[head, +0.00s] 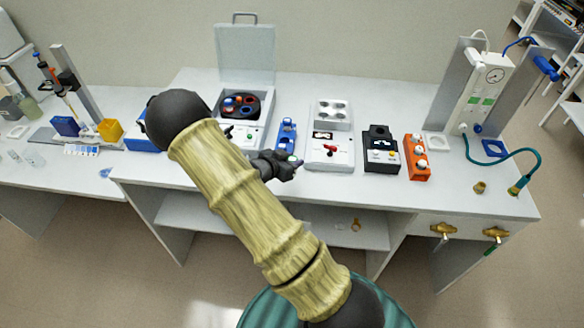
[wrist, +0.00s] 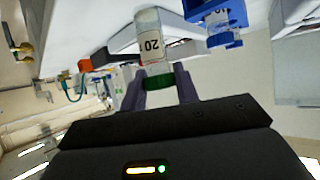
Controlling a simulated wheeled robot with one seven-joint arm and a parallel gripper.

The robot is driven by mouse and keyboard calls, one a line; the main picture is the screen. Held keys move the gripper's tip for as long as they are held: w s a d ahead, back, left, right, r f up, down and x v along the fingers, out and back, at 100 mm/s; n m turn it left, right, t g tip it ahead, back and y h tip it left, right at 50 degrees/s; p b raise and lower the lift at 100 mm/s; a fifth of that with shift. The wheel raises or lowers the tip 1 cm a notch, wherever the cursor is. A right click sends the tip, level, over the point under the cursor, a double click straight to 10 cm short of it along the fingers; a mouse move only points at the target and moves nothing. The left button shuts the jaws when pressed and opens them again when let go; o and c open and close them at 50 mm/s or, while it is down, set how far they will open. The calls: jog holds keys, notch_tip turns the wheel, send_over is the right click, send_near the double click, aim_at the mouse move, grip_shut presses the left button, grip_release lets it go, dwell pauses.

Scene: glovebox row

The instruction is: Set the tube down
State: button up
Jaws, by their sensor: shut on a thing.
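The tube (wrist: 152,45) is clear with a white label reading "20" and a green cap (wrist: 158,81). In the wrist view my gripper (wrist: 162,90) is shut on it at the capped end, one dark finger on each side. In the head view my gripper (head: 290,167) is over the front part of the bench, just in front of a blue rack (head: 286,136). The tube is too small there to make out clearly. The blue rack also shows in the wrist view (wrist: 215,18), beside the tube and apart from it.
A centrifuge with raised lid (head: 246,55) stands behind my arm. Bare bench (head: 380,191) lies along the front edge.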

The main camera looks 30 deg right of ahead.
jog(key=shift+f+p, duration=0.3)
jog(key=shift+f, duration=1.55)
jog(key=shift+f, duration=0.15)
jog(key=o, duration=0.9)
jog(key=shift+o, duration=0.2)
jog(key=shift+a+r, duration=0.15)
jog(key=shift+r, duration=0.1)
jog(key=b+v, duration=0.1)
jog(key=v, duration=1)
jog(key=shift+s+a+r+b, duration=0.15)
jog(key=shift+s+a+b, duration=0.05)
jog(key=shift+a+b, duration=0.1)
